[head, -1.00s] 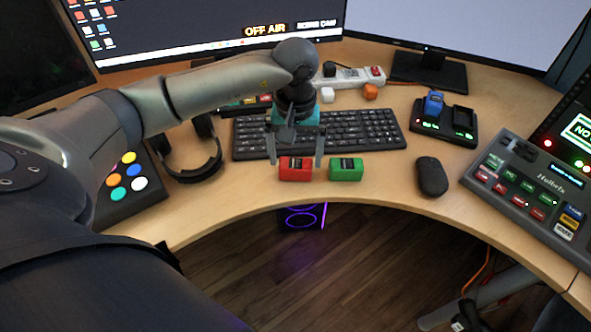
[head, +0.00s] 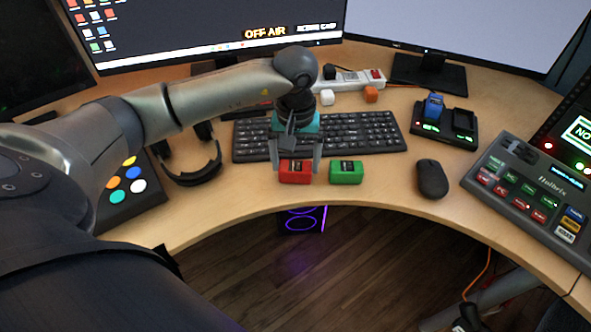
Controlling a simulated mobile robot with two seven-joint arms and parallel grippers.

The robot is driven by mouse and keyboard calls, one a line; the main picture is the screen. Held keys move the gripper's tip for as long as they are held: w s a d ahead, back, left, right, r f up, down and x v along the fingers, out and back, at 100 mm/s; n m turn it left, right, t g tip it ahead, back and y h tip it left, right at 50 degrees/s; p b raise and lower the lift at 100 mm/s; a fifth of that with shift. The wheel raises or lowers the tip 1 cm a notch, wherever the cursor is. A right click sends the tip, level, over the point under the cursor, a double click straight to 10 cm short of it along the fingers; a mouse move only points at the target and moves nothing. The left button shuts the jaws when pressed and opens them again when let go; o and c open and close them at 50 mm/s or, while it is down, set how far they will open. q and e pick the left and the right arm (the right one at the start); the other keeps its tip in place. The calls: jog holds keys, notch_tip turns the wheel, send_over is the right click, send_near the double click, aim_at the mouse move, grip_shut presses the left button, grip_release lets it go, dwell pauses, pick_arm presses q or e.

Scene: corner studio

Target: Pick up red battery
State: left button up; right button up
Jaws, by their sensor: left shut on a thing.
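The red battery (head: 295,173) is near the desk's front edge, in front of the keyboard. My left gripper (head: 295,166) is over it with one finger at each side, shut on it. The battery appears to be at desk level; I cannot tell whether it is clear of the surface. A green battery (head: 346,173) lies just to the right, apart from the red one. My right gripper does not show.
A black keyboard (head: 365,133) lies behind the batteries and a mouse (head: 432,179) to the right. A charger (head: 462,122) holding a blue battery (head: 434,106) stands further back. Headphones (head: 192,172) lie left. The control panel (head: 530,190) fills the right side.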

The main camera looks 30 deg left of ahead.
pick_arm(q)
jog(key=shift+c, duration=1.3)
jog(key=shift+r, duration=0.1)
